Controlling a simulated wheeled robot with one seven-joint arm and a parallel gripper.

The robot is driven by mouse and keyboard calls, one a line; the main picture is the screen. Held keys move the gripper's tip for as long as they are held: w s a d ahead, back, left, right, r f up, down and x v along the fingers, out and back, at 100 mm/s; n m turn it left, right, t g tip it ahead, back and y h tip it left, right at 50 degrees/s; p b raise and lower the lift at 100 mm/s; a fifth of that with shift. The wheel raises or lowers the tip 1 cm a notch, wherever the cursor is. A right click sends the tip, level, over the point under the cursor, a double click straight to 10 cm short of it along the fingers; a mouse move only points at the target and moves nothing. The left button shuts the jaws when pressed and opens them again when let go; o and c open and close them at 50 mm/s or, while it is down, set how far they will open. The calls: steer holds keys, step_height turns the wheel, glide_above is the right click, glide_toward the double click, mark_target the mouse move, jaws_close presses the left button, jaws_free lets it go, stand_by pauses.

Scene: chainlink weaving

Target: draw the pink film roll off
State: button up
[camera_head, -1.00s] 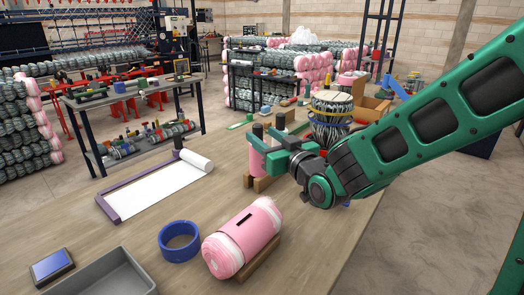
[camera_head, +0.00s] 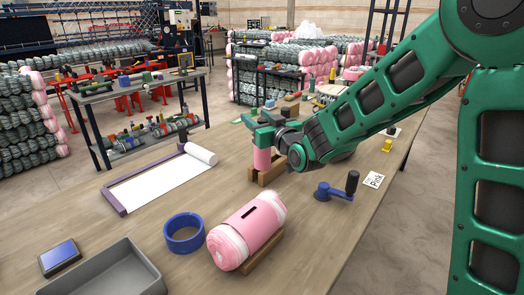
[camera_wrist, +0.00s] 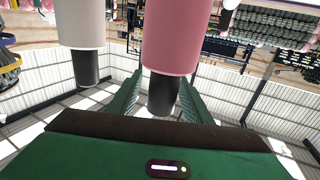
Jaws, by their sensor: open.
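The pink film roll (camera_head: 262,159) stands upright on a wooden block (camera_head: 267,174) on the workbench. In the wrist view the pink film roll (camera_wrist: 178,38) has a dark core end (camera_wrist: 162,97) sticking out of it. My gripper (camera_head: 266,132) is at the top of the roll, and its upper part is hidden by the gripper. In the wrist view my gripper (camera_wrist: 162,88) is open, with one green finger on each side of the dark core end. I cannot tell whether they touch it. A white roll (camera_wrist: 82,25) with a dark end is beside it.
A pink-wrapped bundle (camera_head: 247,232) lies on a wooden cradle at the front. A blue ring (camera_head: 184,233), grey tray (camera_head: 105,278) and white sheet in a purple frame (camera_head: 160,183) lie left. A blue crank (camera_head: 335,192) and small card (camera_head: 374,180) lie right.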

jaws_close()
steer(key=shift+r, duration=0.1)
steer(key=s+a+r, duration=0.6)
steer(key=s+r, duration=0.3)
steer(key=r, duration=0.2)
steer(key=shift+s+a, duration=0.25)
steer(key=shift+a, duration=0.15)
stand_by(0.7)
